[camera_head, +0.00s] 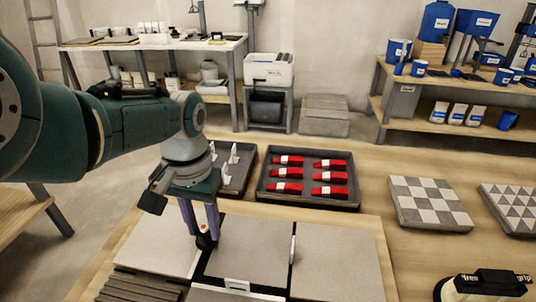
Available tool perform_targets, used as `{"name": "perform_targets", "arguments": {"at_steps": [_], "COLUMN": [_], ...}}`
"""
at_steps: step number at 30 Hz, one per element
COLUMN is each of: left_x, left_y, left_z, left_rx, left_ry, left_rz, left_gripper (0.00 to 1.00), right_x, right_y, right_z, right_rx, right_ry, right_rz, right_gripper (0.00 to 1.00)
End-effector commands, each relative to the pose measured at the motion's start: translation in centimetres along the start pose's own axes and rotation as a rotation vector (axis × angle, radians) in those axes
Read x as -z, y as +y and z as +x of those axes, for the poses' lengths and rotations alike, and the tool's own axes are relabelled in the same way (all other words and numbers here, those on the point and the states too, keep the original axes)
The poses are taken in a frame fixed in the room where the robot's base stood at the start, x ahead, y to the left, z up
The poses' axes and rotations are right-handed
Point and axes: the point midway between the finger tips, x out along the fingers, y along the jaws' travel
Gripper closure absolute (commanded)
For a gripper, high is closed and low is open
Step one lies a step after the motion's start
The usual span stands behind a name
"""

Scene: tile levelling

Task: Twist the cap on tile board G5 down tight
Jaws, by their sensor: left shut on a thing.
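My left gripper (205,232) reaches down with two purple-grey fingers at the joint between the left and middle tiles. It is shut on a small dark cap (206,242) with a bit of orange at its top. The fingers partly hide the cap, and its thread and seating cannot be made out. The tile board (372,228) is pale wood with large grey tiles (250,250) and dark gaps between them. No G5 label is readable. My right gripper is not in view.
White clips (236,285) stand in the tile joints. Dark strips (140,287) lie at the front left. Behind are a tray of red wedges (308,203) and a tray of white clips (248,182). Patterned tile panels (428,203) lie right; a black-topped tool (488,284) stands front right.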

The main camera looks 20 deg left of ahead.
Motion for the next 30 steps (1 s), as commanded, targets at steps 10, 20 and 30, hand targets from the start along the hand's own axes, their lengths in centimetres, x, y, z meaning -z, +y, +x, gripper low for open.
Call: {"name": "perform_targets", "arguments": {"at_steps": [10, 20, 30], "left_x": [-0.03, 0.00, 0.00], "left_y": [0.03, -0.01, -0.01], "left_z": [-0.10, -0.10, -0.08], "left_rx": [-0.001, -0.001, -0.002], "left_ry": [-0.003, -0.002, -0.002], "left_rz": [0.330, 0.642, 0.965], "left_gripper": [1.00, 1.00, 1.00], "right_x": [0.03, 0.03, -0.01], "right_y": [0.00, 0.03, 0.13], "right_z": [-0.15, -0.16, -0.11], "right_rx": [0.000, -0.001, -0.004], "right_ry": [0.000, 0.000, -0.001], "right_rz": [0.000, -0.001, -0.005], "right_gripper": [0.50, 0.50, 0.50]}}
